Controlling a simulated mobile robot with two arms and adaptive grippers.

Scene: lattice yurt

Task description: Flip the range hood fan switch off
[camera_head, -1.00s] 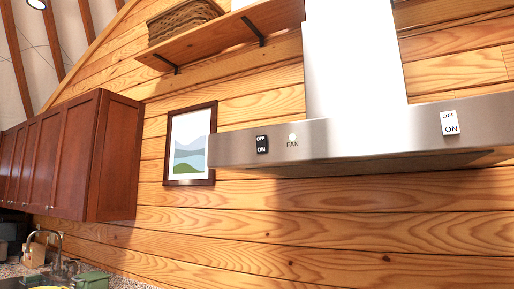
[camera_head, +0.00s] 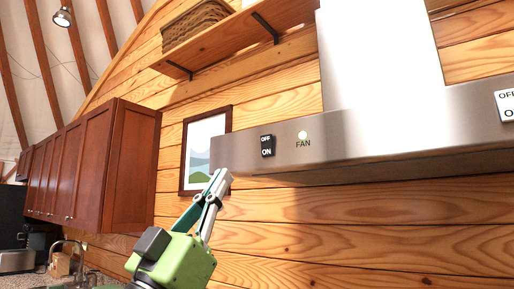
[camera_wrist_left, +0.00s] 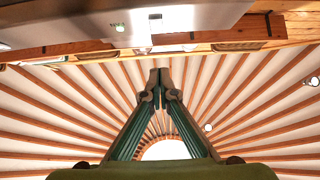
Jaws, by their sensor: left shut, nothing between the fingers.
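The range hood (camera_head: 400,135) is a brushed steel band on the wooden wall. Near its left end is a small black rocker switch (camera_head: 267,145) marked OFF above ON. Right of it a round, pale green indicator light (camera_head: 303,134) sits above the word FAN. My left gripper (camera_head: 222,178) is shut and empty, pointing up, below and left of the black switch and apart from it in the picture. In the left wrist view its closed fingertips (camera_wrist_left: 160,76) show below the hood underside, and the green light (camera_wrist_left: 118,27) shows upper left. My right gripper is not in view.
A white OFF/ON switch (camera_head: 507,105) is cut off at the right edge. A framed picture (camera_head: 205,150) hangs behind my left gripper. Wooden cabinets (camera_head: 110,165) stand left. A shelf (camera_head: 235,45) with a basket (camera_head: 195,27) is above. Wall below the hood is clear.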

